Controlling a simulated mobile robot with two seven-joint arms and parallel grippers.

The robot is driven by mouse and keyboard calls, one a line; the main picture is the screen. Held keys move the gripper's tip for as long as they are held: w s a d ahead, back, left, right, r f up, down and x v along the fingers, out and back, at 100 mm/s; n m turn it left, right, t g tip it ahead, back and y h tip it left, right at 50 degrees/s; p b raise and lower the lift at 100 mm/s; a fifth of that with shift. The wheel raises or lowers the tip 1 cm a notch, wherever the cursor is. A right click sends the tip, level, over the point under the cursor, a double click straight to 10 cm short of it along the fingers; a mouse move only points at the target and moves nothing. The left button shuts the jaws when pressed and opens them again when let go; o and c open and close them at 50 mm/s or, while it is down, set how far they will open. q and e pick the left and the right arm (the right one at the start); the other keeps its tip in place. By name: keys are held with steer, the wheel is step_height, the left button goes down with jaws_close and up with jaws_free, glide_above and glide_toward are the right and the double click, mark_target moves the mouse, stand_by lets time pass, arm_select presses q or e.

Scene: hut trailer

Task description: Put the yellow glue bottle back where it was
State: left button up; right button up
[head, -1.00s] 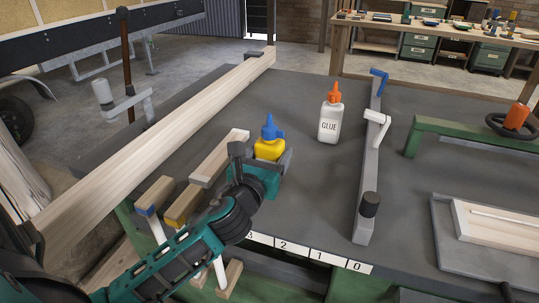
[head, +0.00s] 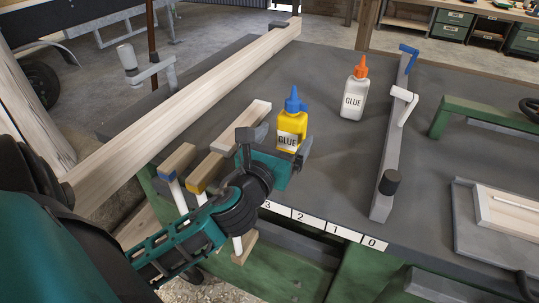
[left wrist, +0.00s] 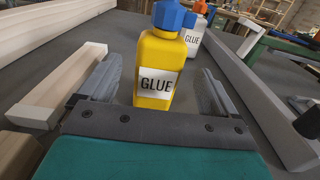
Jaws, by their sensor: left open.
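The yellow glue bottle (head: 290,130) with a blue cap stands upright on the grey bench top (head: 330,180), near the numbered strip. My left gripper (head: 276,142) is open, low in front of the bottle. In the left wrist view the yellow bottle (left wrist: 158,75) stands beyond the palm, between the two spread fingers (left wrist: 158,88), with gaps on both sides. A white glue bottle (head: 354,92) with an orange cap stands farther back to the right; it also shows in the left wrist view (left wrist: 194,34) behind the yellow one. My right gripper is not in view.
A long wooden beam (head: 190,105) runs along the bench's left side. Short wood pieces (head: 241,127) lie left of my gripper. A grey bar clamp (head: 390,150) lies right of the bottles. Bare bench lies between the yellow bottle and the clamp.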

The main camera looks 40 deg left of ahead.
arm_select(q)
steer(key=v, duration=0.7)
steer(key=shift+s, duration=0.1)
stand_by(0.5)
